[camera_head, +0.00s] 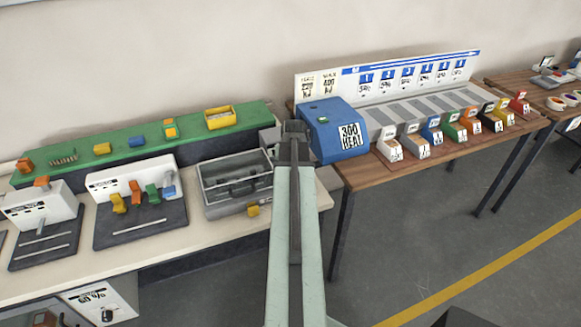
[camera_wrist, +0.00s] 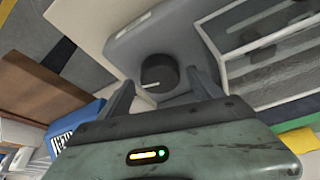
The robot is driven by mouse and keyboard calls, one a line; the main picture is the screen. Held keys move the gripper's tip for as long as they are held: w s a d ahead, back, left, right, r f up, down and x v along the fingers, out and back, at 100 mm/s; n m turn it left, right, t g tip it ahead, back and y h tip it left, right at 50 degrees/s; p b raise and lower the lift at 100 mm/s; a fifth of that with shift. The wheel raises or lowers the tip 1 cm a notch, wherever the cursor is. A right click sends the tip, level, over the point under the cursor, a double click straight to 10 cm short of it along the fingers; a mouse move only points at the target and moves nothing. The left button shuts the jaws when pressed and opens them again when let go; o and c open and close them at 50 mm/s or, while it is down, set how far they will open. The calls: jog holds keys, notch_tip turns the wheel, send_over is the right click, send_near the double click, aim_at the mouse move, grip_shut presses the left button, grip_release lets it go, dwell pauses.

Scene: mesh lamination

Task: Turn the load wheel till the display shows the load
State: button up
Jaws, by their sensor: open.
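A dark round wheel (camera_wrist: 158,72) with a white mark line sits on a grey housing (camera_wrist: 140,42) in the wrist view. My gripper (camera_wrist: 160,80) is open, with one finger on each side of the wheel. I cannot tell whether the fingers touch it. In the head view my gripper (camera_head: 295,130) is over the right end of the pale bench, and my arm hides the wheel. I cannot tell whether this panel is the load display.
Fixtures with coloured handles (camera_head: 135,185) stand farther left. A row of labelled coloured boxes (camera_head: 432,135) lines the wooden table to the right. The floor in front of that table is clear, with a yellow line (camera_head: 490,265).

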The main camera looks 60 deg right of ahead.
jog(key=p+v, duration=0.5)
jog(key=v, duration=0.2)
jog(key=shift+w+d, duration=0.1)
